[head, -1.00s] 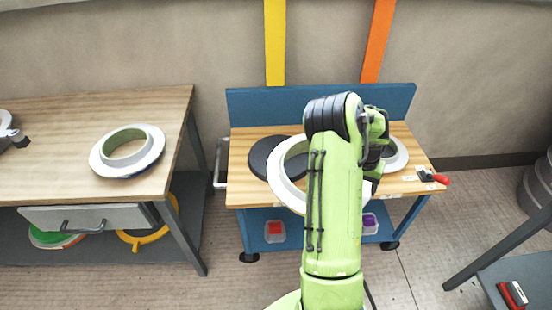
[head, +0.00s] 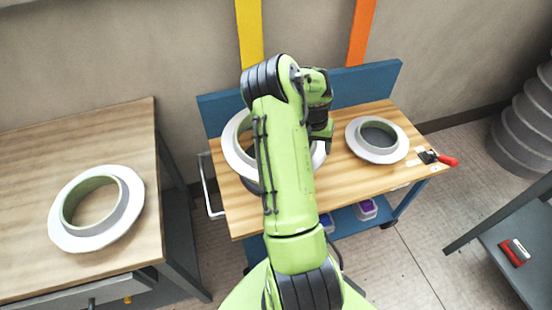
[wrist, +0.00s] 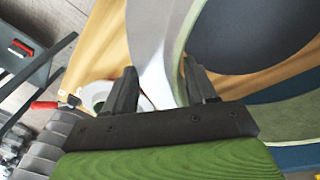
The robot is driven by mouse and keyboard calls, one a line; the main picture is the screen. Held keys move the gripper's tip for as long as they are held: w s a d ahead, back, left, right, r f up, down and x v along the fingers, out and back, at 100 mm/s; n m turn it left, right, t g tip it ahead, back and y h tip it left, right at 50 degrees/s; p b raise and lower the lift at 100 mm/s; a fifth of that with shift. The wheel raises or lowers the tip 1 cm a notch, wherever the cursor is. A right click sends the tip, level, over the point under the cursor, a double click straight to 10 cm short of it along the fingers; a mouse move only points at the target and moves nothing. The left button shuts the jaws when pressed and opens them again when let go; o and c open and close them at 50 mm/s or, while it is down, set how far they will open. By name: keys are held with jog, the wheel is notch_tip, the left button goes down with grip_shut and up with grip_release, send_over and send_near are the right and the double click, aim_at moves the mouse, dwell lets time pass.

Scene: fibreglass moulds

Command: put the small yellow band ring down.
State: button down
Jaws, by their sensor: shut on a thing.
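My gripper (wrist: 162,88) is shut on the wall of a large pale ring (wrist: 185,45), with one finger on each side. The held ring has a white flange and a grey wall with a pale green edge; I cannot make out a yellow band. In the head view the held ring (head: 232,150) shows at the left part of the workbench (head: 350,185), partly hidden behind my green arm. It appears above the bench top, over a dark round disc (wrist: 250,35); any gap or contact is hidden. My fingertips are hidden in the head view.
Another white ring (head: 402,147) lies on the bench's right part, near a red-handled tool (head: 447,160). A blue back panel (head: 365,82) edges the bench. A similar ring (head: 67,232) lies on the left table (head: 120,135). The bench's front middle is clear.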

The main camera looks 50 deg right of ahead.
notch_tip(320, 180, down, 9)
jog(key=shift+f+b, duration=0.1)
jog(key=shift+b, duration=1)
jog(key=shift+c, duration=1.6)
grip_release()
jog(key=shift+s, duration=0.1)
